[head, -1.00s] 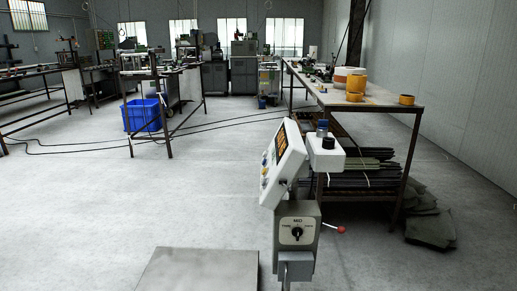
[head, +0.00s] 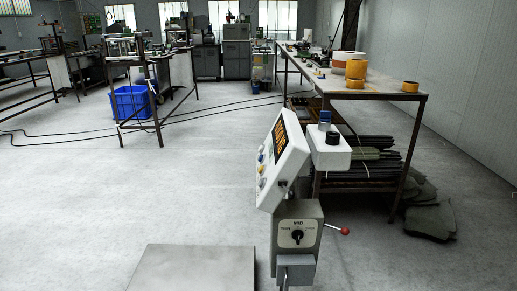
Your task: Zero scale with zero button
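The scale's white display head (head: 281,162) stands on a post right of centre in the head view. It is seen from the side, with an orange-on-black readout (head: 280,141) and several small coloured buttons (head: 262,165) along its left-facing panel. I cannot tell which button is the zero button or read the number. The grey metal scale platform (head: 192,268) lies low at the bottom, left of the post, cut off by the frame edge, with nothing on the part in view. Neither of my grippers shows in the head view.
A grey box with a black dial (head: 297,236) and a red-knobbed lever (head: 344,231) sits below the display. A workbench (head: 352,86) with orange rolls stands behind at the right. A blue crate (head: 131,102) is under a back-left table. The floor left of the scale is clear.

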